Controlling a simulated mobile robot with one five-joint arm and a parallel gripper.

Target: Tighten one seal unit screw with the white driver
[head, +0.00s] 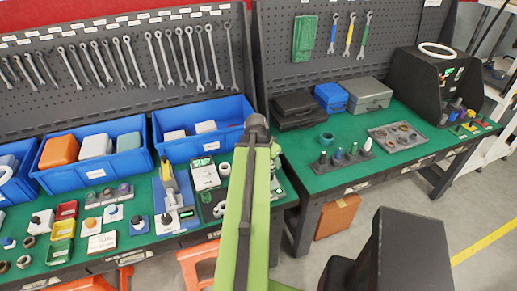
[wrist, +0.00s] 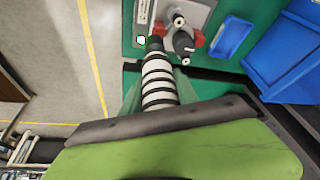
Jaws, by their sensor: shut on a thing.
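In the wrist view, my gripper (wrist: 160,104) is shut on the white driver (wrist: 158,82), which has black bands along its length. The driver points up the picture, and its dark far end lies by a grey and red fitting with dark knobs, which looks like the seal unit (wrist: 190,14). I cannot tell whether the driver touches it. The screw cannot be made out. My dark jaw bar and green gripper body hide the driver's near end. In the head view my green arm crosses the middle, and the gripper and driver cannot be made out.
Blue bins (head: 203,125) stand along the back of the left green bench, with small parts in front. The right bench holds a rack of upright tools (head: 345,160), a parts tray (head: 397,136) and a black stand (head: 425,80). In the wrist view, blue trays (wrist: 231,38) lie right of the fitting.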

